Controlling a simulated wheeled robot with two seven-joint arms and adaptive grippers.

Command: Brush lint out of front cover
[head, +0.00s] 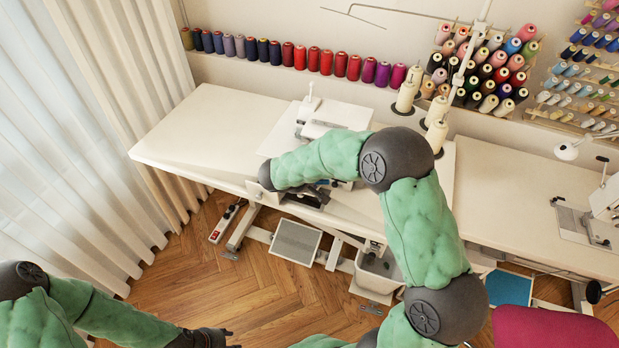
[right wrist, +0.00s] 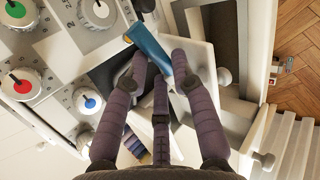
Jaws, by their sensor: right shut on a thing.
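The sewing machine (head: 316,130) on the left table is partly hidden behind my right arm. The right wrist view shows its white body with coloured thread dials (right wrist: 96,12). A pale panel (right wrist: 204,66), which looks like the open front cover, lies beside the dark inside of the machine. My right gripper (right wrist: 165,62) is at this opening, its fingers shut on a slim blue thing, probably the brush (right wrist: 150,44). The brush tip and any lint cannot be made out. My left gripper (head: 215,338) is low at the bottom left, away from the table; its finger opening is unclear.
Thread cones (head: 407,96) stand behind my right arm. A row of spools (head: 300,57) lines the back wall. A second machine (head: 597,230) is at the right, with a magenta chair (head: 545,328) before it. The table's left end is clear.

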